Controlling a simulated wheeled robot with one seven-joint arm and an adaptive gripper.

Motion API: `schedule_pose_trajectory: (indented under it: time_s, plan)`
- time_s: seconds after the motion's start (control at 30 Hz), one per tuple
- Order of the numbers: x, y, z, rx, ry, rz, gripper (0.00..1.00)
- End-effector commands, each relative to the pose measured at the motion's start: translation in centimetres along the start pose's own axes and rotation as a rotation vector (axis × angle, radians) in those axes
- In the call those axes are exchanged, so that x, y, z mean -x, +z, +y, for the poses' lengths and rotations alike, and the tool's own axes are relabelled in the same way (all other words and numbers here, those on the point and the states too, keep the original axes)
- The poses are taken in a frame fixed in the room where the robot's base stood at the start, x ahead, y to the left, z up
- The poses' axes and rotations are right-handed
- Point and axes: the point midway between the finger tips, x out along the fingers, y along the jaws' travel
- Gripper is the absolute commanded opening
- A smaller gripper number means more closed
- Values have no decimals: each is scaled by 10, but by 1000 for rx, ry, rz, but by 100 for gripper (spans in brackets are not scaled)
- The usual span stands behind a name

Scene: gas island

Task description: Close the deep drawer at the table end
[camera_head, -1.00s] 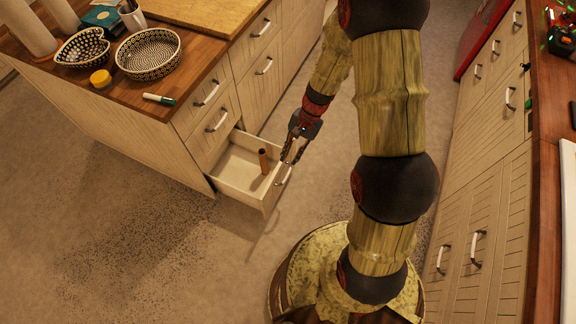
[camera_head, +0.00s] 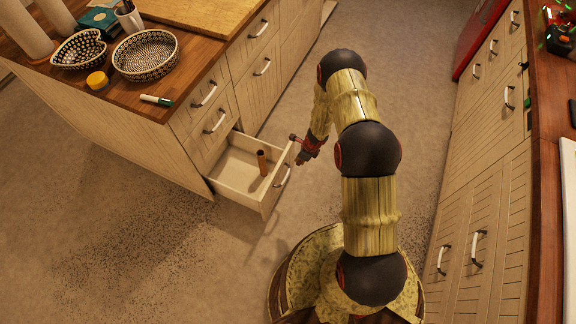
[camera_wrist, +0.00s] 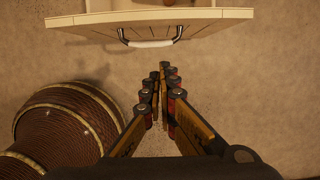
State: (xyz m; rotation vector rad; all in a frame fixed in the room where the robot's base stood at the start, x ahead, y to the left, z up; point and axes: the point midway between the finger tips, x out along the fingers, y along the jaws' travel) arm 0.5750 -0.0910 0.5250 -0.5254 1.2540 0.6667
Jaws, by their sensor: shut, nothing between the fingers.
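The deep drawer (camera_head: 238,178) at the bottom of the table end is pulled out, with a brown cylinder (camera_head: 262,162) standing inside. Its front and white handle (camera_head: 282,177) face right. In the wrist view the drawer front (camera_wrist: 100,30) and handle (camera_wrist: 151,43) lie across the top. My gripper (camera_head: 296,150) is just right of the drawer front in the head view. In the wrist view the fingers of my gripper (camera_wrist: 163,78) are together, empty, pointing toward the drawer front with a gap to the handle. Whether it touches anything is not visible.
The wooden-topped table (camera_head: 140,98) carries a round patterned bowl (camera_head: 146,54), a heart-shaped bowl (camera_head: 80,49), a yellow lid (camera_head: 97,80) and a marker (camera_head: 156,100). A counter (camera_head: 545,200) stands at the right. The floor between is clear around my base.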

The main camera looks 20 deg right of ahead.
Motion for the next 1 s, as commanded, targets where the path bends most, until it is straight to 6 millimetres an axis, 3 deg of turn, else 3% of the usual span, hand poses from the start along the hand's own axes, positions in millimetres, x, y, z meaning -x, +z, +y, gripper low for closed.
schedule_pose_trajectory:
  time_s: [0.17, 0.63, 0.73, 1.0]
  plan:
    - [-15, 0, 0, -10, 1, -1, 0]
    - [-105, 0, 1, -6, 2, -2, 0]
    - [-104, 19, 0, -2, 0, -4, 0]
    - [-108, 38, 0, -5, 2, -3, 0]
